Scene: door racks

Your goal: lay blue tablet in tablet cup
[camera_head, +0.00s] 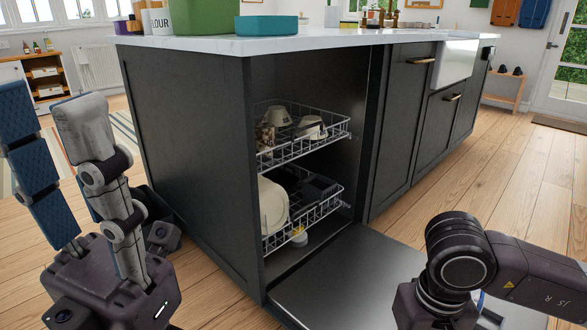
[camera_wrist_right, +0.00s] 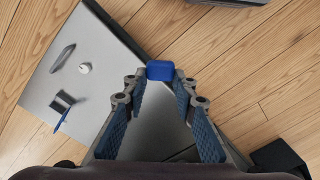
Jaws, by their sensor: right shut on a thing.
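The blue tablet (camera_wrist_right: 160,70) is a small rounded block. In the right wrist view it sits between the fingertips of my right gripper (camera_wrist_right: 160,80), which is shut on it. The tablet cup (camera_wrist_right: 64,98) is a small dark recess in the dishwasher door's inner face, with a blue flap (camera_wrist_right: 62,118) standing open beside it. The cup lies to the left of the tablet in that view, apart from it. In the head view my right wrist hides the gripper and tablet. My left gripper (camera_head: 45,105) is open and empty at the left, fingers up.
The dishwasher door (camera_head: 330,285) is folded down over the wooden floor. A wire upper rack (camera_head: 300,147) and lower rack (camera_head: 310,215) hold dishes inside the dark cabinet (camera_head: 190,150). A countertop (camera_head: 350,38) runs above. Open floor lies to the right.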

